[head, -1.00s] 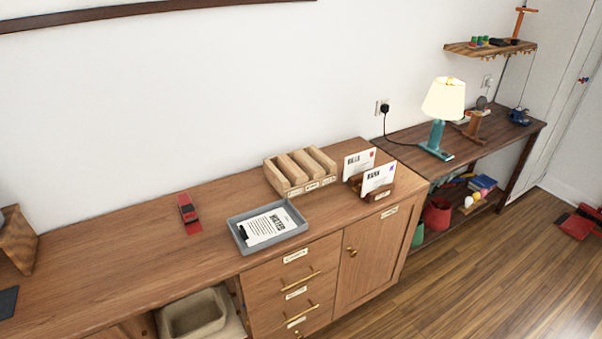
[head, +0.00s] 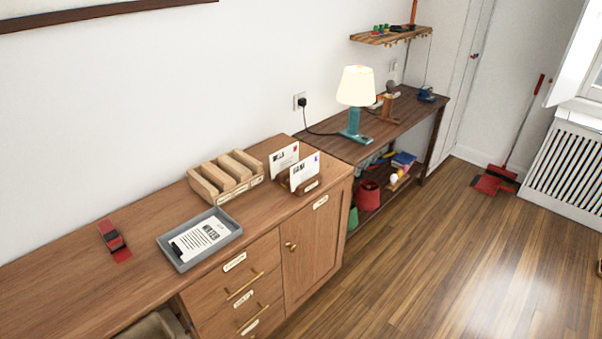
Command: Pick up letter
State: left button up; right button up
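Two white letters stand upright in a wooden letter holder (head: 309,186) near the right end of the wooden cabinet top. The back letter (head: 284,160) has a red mark at its corner. The front letter (head: 304,171) has a purple mark at its corner. A grey tray (head: 177,265) to their left holds a printed white sheet (head: 202,238) lying flat. Neither of my grippers shows in the head view.
A wooden slotted sorter (head: 226,176) stands behind the tray, and a red stapler-like object (head: 113,239) lies left. A teal lamp (head: 355,118) stands on the side table. The wooden floor (head: 440,260) in front is largely clear.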

aim_at(305, 169)
jog(key=i+l+u, duration=0.15)
jog(key=u, duration=0.3)
jog(key=i+l+u, duration=0.1)
jog(key=u, duration=0.4)
jog(key=l+u, duration=0.25)
jog(key=u, duration=0.2)
jog(key=i+l, duration=0.05)
